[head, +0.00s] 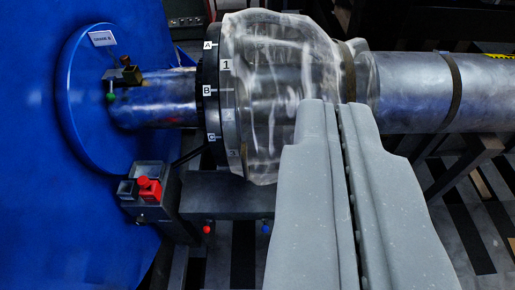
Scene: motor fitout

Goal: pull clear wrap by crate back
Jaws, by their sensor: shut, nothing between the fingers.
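The clear wrap (265,70) is a crinkled see-through sheet around the metal shaft, just right of a dark ring marked A, B, C and 1. The fingers hide part of the wrap's lower edge. I cannot make out a crate for certain.
A blue round flange (85,125) and blue wall stand at the left. A small dark box with a red knob (149,188) sits below the shaft. The metal shaft (415,90) runs right, above dark frame bars. A dark block with red and blue knobs (232,190) lies under the ring.

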